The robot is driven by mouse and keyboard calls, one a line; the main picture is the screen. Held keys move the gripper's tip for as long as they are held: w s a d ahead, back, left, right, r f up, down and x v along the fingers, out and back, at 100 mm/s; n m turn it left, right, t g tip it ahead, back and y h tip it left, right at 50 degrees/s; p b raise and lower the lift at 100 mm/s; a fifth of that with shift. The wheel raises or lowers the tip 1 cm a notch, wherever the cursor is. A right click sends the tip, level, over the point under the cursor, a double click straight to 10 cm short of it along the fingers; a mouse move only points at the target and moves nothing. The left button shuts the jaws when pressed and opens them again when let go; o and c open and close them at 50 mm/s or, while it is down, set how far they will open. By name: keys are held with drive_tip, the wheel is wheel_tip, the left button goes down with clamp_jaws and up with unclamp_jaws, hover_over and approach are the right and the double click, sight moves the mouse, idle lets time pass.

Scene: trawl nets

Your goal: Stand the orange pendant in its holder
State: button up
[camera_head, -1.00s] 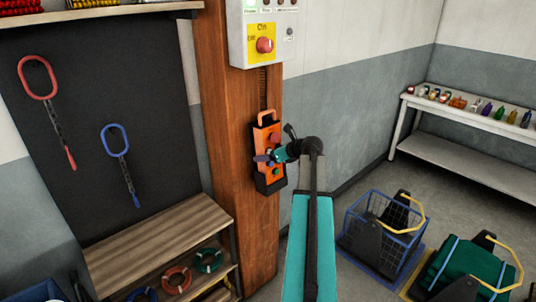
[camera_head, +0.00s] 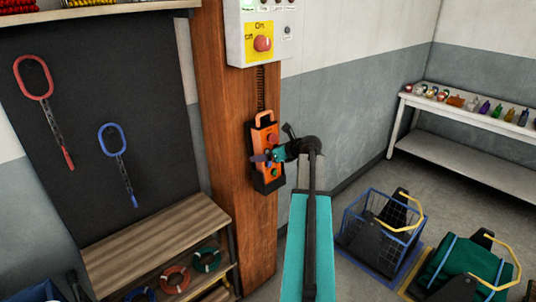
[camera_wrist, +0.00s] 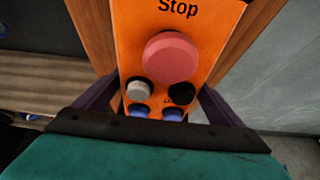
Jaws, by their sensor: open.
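In the wrist view the pendant's orange face (camera_wrist: 135,40) shows a large red Stop button and several smaller buttons. My gripper (camera_head: 266,158) is open, with a purple finger on each side of the pendant's lower part. The fingers also show in the wrist view (camera_wrist: 160,108). Whether they touch the pendant, I cannot tell.
A grey control box (camera_head: 262,35) hangs on the wooden post (camera_head: 220,130) above the pendant. A wooden shelf (camera_head: 150,245) stands at left.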

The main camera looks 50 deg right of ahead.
drive_tip(key=shift+a+f, duration=0.15)
drive_tip(key=shift+a, duration=0.2)
drive_tip(key=b+v, duration=0.2)
drive_tip(key=v, duration=1.2)
drive_tip(key=shift+d+r+b, duration=0.2)
drive_tip(key=shift+d+b, duration=0.2)
drive_tip(key=shift+d, duration=0.05)
